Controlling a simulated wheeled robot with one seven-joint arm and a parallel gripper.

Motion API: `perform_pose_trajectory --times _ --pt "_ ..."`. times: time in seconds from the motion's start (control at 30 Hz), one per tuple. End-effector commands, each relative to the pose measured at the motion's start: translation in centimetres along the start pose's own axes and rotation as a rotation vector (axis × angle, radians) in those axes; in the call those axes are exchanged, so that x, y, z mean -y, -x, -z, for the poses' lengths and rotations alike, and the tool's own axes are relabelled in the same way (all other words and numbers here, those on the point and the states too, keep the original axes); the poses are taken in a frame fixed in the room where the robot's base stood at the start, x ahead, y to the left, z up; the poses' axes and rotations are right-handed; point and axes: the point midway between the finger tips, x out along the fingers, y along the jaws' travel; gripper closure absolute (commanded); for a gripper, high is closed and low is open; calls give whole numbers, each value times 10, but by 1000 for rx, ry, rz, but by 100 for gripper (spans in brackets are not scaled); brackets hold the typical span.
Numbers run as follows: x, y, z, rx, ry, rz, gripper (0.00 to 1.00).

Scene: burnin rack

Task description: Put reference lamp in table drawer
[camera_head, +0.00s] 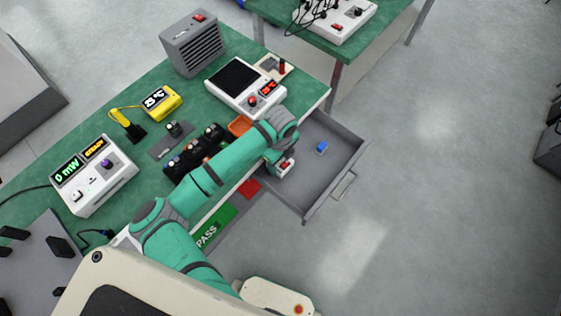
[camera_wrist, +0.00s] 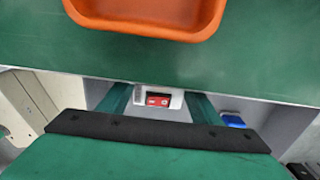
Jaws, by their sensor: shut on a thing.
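The table drawer (camera_head: 310,185) is pulled out, a grey tray beyond the table's edge in the head view. My gripper (camera_head: 283,168) is over the drawer's table-side part. It is shut on a small white thing with a red face (camera_head: 287,164), seemingly the reference lamp. In the wrist view the white and red thing (camera_wrist: 158,99) shows between the two green fingers of my gripper (camera_wrist: 158,102). Its lower part is hidden by the dark gripper bar, so I cannot tell whether it touches the drawer floor.
A small blue block (camera_head: 321,147) lies in the drawer; it also shows in the wrist view (camera_wrist: 232,120). An orange tray (camera_wrist: 145,28) stands near the edge of the green table (camera_wrist: 60,55). A white instrument (camera_head: 245,85) stands farther back. The drawer's handle side is clear.

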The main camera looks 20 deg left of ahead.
Motion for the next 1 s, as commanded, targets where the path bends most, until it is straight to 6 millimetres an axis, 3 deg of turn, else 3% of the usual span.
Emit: perform_pose_trajectory --times 0.4,0.43,0.5,0.83,1.0 --pt "0 -8 0 -1 0 0 72" --pt "0 -8 0 -1 0 0 35" --pt "0 -8 0 -1 0 0 23" --pt "0 -5 0 0 -1 0 23" --pt "1 13 0 2 -2 2 23"
